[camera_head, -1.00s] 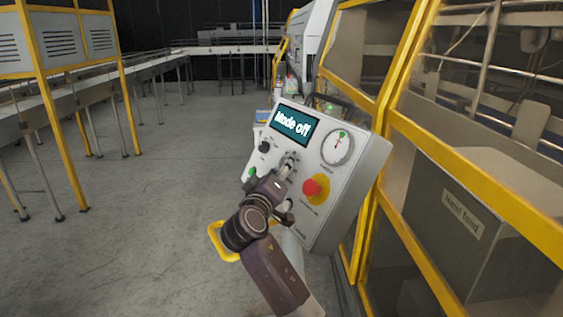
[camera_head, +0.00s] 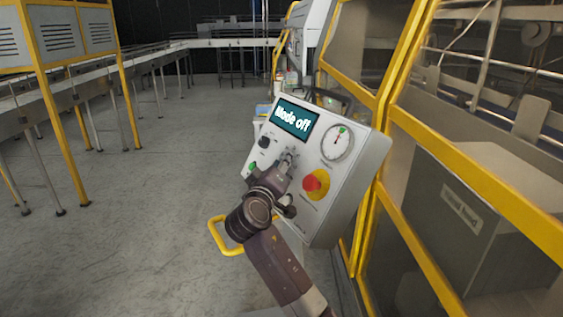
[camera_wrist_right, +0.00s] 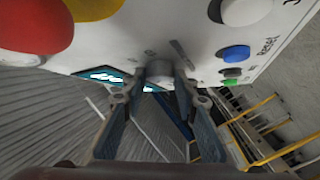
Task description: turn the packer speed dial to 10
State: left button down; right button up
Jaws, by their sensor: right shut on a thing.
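The packer's control box (camera_head: 340,200) is a tilted light grey panel whose screen (camera_head: 295,118) reads "Mode off". My right gripper (camera_head: 288,158) is at the middle of the panel, below the screen, and hides most of what it grips in the head view. In the right wrist view, my right gripper's fingers (camera_wrist_right: 160,85) are shut on a small grey knob, the speed dial (camera_wrist_right: 158,70), standing out from the white panel. The dial's scale and setting cannot be read. My left gripper is not in view.
A red emergency stop (camera_head: 312,184) on a yellow base sits right of my gripper, below a round gauge (camera_head: 337,143). A black knob (camera_head: 264,142) and green button (camera_head: 251,167) are on the left.

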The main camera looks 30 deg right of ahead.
jog(key=shift+s+d+r+n+y+p, duration=0.1)
jog(key=shift+r+n+y+p, duration=0.3)
jog(key=shift+p, duration=0.6)
jog(key=shift+r+n+y+p, duration=0.1)
jog(key=shift+n+y+p, duration=0.5)
jog(key=shift+p, duration=0.4)
jog(key=shift+d+n+p, duration=0.1)
jog(key=shift+n+p, duration=0.2)
jog(key=shift+n, duration=0.2)
jog(key=shift+d+n+y, duration=0.1)
jog(key=shift+n+y, duration=0.7)
jog(key=shift+y, duration=0.2)
jog(key=n+g+y, duration=0.1)
jog(key=n+y, duration=0.1)
jog(key=n+g+y, duration=0.1)
jog(key=shift+d+r+n+g, duration=0.15)
jog(key=shift+r+n+g, duration=0.15)
jog(key=shift+n, duration=0.1)
jog(key=shift+y, duration=0.3)
jog(key=o, duration=1.2)
jog(key=shift+c, duration=0.2)
jog(key=v, duration=1.2)
